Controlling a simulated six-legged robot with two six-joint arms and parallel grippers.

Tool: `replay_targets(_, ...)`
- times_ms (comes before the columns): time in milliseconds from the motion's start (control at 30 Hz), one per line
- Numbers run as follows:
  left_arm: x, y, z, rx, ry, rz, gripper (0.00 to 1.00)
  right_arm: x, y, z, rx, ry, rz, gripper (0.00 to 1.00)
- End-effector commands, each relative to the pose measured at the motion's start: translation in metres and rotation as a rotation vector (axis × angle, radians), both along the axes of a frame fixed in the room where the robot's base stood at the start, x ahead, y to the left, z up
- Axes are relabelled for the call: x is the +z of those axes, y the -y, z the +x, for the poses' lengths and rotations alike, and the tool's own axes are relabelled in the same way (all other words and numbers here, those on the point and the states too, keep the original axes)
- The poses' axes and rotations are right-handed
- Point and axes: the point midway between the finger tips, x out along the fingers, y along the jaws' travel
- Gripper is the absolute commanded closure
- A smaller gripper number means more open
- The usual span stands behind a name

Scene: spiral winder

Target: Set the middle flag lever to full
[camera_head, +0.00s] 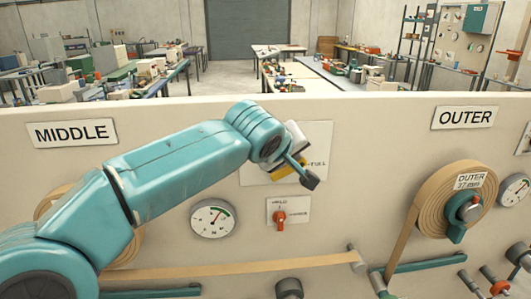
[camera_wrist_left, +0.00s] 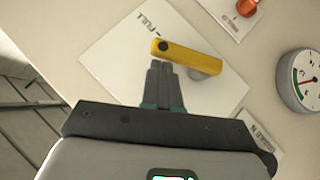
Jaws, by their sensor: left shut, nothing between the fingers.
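The yellow flag lever (camera_wrist_left: 188,54) shows in the left wrist view on a white plate (camera_wrist_left: 108,62). One end has a dark dot and the other meets a grey round part. The FULL mark (camera_wrist_left: 150,30) is printed beyond the dotted end. In the head view the lever (camera_head: 289,170) is partly hidden by my left arm, with the plate (camera_head: 316,136) around it. My left gripper (camera_head: 309,180) is shut and empty, at the lever. In the wrist view its fingertips (camera_wrist_left: 160,64) are right beside the dotted end; I cannot tell whether they touch. My right gripper is not in view.
The MIDDLE sign (camera_head: 72,133) is at left. A gauge (camera_head: 212,219) and a red knob (camera_head: 280,218) sit below the plate. The OUTER roll (camera_head: 440,205) is at right. A tan strip (camera_head: 240,268) runs along the lower panel. My left arm covers much of the middle roll.

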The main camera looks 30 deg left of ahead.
Motion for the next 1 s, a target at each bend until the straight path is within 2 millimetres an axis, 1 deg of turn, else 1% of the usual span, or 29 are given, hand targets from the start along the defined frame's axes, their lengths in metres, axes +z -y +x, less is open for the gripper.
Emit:
replay_targets(33,0.005,0.002,0.0,-0.001,-0.023,0.036,1.0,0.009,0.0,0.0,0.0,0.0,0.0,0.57)
replay_targets(400,-0.009,0.018,0.008,-0.002,-0.211,0.316,1.0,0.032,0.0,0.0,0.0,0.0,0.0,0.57)
replay_targets(467,-0.013,0.02,0.01,-0.001,-0.231,0.345,1.0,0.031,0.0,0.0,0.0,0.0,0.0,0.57)
replay_targets(600,-0.022,0.023,0.013,0.001,-0.238,0.357,1.0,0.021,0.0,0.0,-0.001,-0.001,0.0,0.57)
replay_targets(800,-0.025,0.027,0.018,0.0,-0.237,0.355,1.0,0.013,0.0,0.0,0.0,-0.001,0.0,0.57)
replay_targets(1000,-0.028,0.029,0.02,-0.001,-0.238,0.355,1.0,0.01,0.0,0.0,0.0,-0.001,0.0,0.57)
